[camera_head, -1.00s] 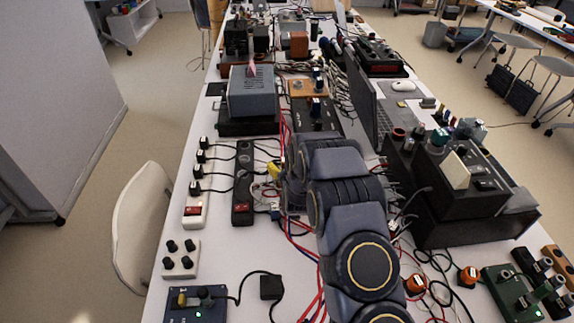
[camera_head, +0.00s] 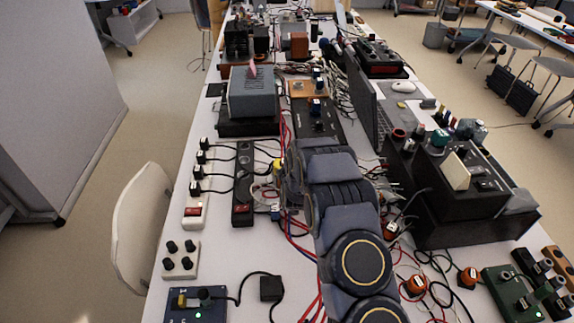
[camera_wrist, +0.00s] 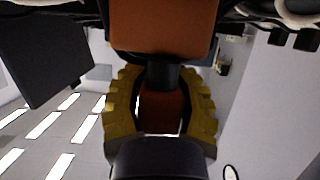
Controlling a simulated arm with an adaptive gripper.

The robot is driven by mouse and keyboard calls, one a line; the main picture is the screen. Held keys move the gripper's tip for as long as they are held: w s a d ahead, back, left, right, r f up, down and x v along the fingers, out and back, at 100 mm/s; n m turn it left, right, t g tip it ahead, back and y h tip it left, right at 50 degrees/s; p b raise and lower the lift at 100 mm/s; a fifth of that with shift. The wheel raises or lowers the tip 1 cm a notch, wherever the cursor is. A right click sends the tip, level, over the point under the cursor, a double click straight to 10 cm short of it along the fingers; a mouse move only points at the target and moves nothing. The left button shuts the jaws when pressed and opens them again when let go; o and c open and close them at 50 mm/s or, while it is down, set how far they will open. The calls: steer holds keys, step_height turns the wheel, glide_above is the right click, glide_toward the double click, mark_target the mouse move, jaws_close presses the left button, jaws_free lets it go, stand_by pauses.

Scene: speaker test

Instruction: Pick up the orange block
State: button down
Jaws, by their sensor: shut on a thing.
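In the wrist view, an orange-brown block (camera_wrist: 163,27) fills the top middle. A short black piece (camera_wrist: 163,76) shows just below it, between the tips of my gripper (camera_wrist: 161,78). The yellow fingers curve in on both sides, shut on the block at its black lower part; the exact contact is hard to see. More orange-brown surface (camera_wrist: 161,112) shows between the fingers, nearer the palm. In the head view, my arm hides the held block and most of my gripper; only a yellow finger edge shows left of the wrist.
A grey box (camera_head: 251,92) and a power strip (camera_head: 243,185) lie left of my arm. An open laptop (camera_head: 366,100) and a black console (camera_head: 455,215) stand to its right. Loose cables and orange plugs (camera_head: 415,285) surround the arm. A brown-orange box (camera_head: 299,44) stands far back.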

steer(key=shift+r, duration=0.15)
steer(key=r, duration=0.9)
steer(key=shift+s+r, duration=0.3)
steer(key=d+v, duration=0.1)
steer(key=v, duration=0.9)
steer(key=x, duration=0.5)
steer(key=f+x, duration=0.1)
steer(key=x, duration=0.2)
steer(key=shift+w+a+f, duration=0.1)
steer(key=shift+a, duration=0.2)
steer(key=w+f, duration=0.5)
steer(key=shift+a+f, duration=0.1)
steer(key=shift+a, duration=0.1)
steer(key=shift+w+f, duration=0.35)
steer(key=shift+f, duration=1.65)
